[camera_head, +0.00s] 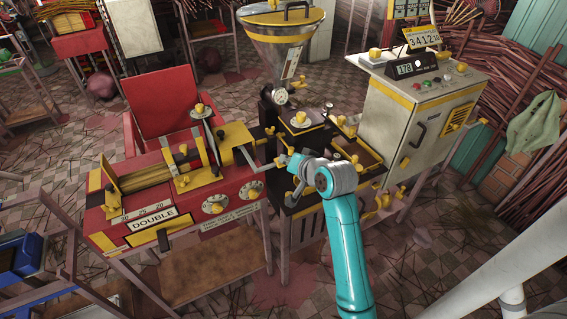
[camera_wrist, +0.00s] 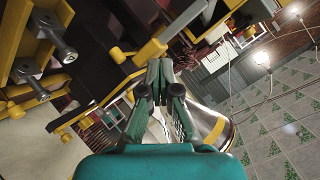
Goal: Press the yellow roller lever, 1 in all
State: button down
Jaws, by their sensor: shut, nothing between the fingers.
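I cannot tell for sure which part is the yellow roller lever. In the wrist view, a yellow bracket with a grey roller-like end (camera_wrist: 55,38) sits at the upper left, and a similar one (camera_wrist: 28,72) is below it. In the head view, small yellow fittings line the dark central machine (camera_head: 297,222), partly hidden by my arm. My gripper (camera_wrist: 159,66) is shut and empty, its fingertips pointing at the dark and yellow machine parts. In the head view, it (camera_head: 281,161) is at the machine's front left, beside the red machine. Contact cannot be told.
A red machine (camera_head: 180,218) marked DOUBLE stands left. A steel hopper (camera_head: 281,50) rises behind the central machine. A pale control cabinet (camera_head: 420,110) with a display stands right. Bundles of sticks (camera_head: 520,60) fill the right back. Tiled floor (camera_head: 440,270) is open at the front right.

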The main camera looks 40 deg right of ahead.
jog(key=shift+s+r, duration=0.2)
jog(key=shift+r, duration=0.55)
jog(key=shift+r, duration=0.1)
jog(key=shift+s+a+r, duration=0.1)
jog(key=shift+s+r, duration=0.1)
jog(key=shift+r, duration=0.55)
jog(key=shift+s+a+r, duration=0.1)
jog(key=shift+s+r, duration=0.15)
jog(key=shift+r, duration=0.55)
jog(key=shift+s+a+r, duration=0.1)
jog(key=shift+s+r, duration=0.1)
jog(key=shift+r, duration=0.55)
jog(key=s+a+f+n+t, duration=0.1)
jog(key=s+a+f+n, duration=0.3)
jog(key=s+a+f, duration=1.15)
jog(key=s+a+r+n+y, duration=0.1)
jog(key=s+a+n, duration=0.2)
jog(key=s, duration=0.8)
jog(key=s+a+r+n+t+y, duration=0.1)
jog(key=s+a+n, duration=0.3)
jog(key=s, duration=0.8)
jog(key=shift+a+r+t, duration=0.3)
jog(key=shift+a+r, duration=0.15)
jog(key=shift+r, duration=0.1)
